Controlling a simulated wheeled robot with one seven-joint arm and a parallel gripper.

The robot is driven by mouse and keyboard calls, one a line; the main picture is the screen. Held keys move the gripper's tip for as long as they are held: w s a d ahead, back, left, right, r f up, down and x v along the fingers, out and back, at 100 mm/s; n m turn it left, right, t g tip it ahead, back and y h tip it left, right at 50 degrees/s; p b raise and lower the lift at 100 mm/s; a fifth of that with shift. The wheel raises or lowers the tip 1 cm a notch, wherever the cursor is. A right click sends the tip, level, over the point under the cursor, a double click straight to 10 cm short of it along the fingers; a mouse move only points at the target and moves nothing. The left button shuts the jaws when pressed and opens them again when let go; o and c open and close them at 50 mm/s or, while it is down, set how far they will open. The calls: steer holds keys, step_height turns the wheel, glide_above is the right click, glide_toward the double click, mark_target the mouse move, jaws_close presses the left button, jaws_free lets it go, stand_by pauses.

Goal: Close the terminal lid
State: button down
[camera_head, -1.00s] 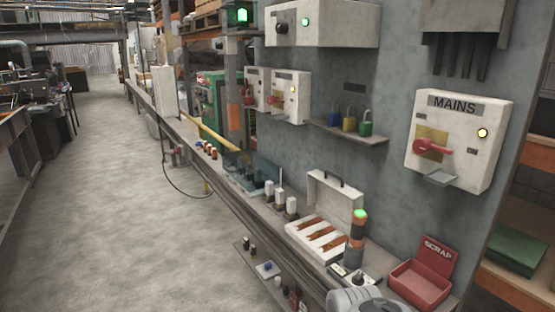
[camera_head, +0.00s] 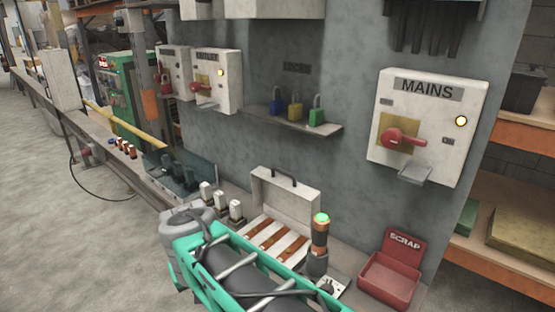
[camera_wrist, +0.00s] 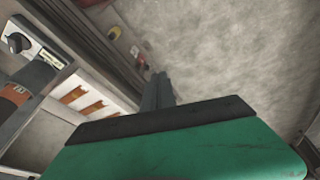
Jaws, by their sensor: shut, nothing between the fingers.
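The terminal box (camera_head: 262,232) is a pale case on the bench with copper-coloured bars inside. Its terminal lid (camera_head: 285,198) stands open and upright at the back, with a dark handle on its top edge. In the wrist view the box (camera_wrist: 88,100) shows at the left with its bars exposed. My gripper (camera_wrist: 158,82) shows in the wrist view as two grey fingers pressed together, empty, to the right of the box and apart from it. In the head view my green-framed arm covers the box's front edge, and the fingertips cannot be made out.
A signal lamp (camera_head: 321,240) with a lit green top stands right of the box. A red scrap bin (camera_head: 390,278) is farther right. Several white-topped posts (camera_head: 220,205) stand left of the box. A MAINS switch box (camera_head: 425,130) and a padlock shelf (camera_head: 310,132) are on the wall.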

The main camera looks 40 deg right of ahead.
steer(key=w+d+r+m+g+h+p, duration=0.1)
steer(key=w+d+r+m+h+p, duration=0.15)
steer(key=d+r+m, duration=0.75)
steer(key=w+d+r+m+g+h+p, duration=0.1)
steer(key=w+d+r+m+h+p, duration=0.2)
steer(key=d+r, duration=1.25)
steer(key=m+b, duration=0.1)
steer(key=b, duration=0.3)
glide_above(291, 184)
steer(key=shift+y, duration=0.25)
step_height(291, 184, down, 10)
steer(key=shift+w+d+f, duration=0.1)
steer(key=shift+d+f, duration=0.05)
steer(key=shift+f, duration=0.05)
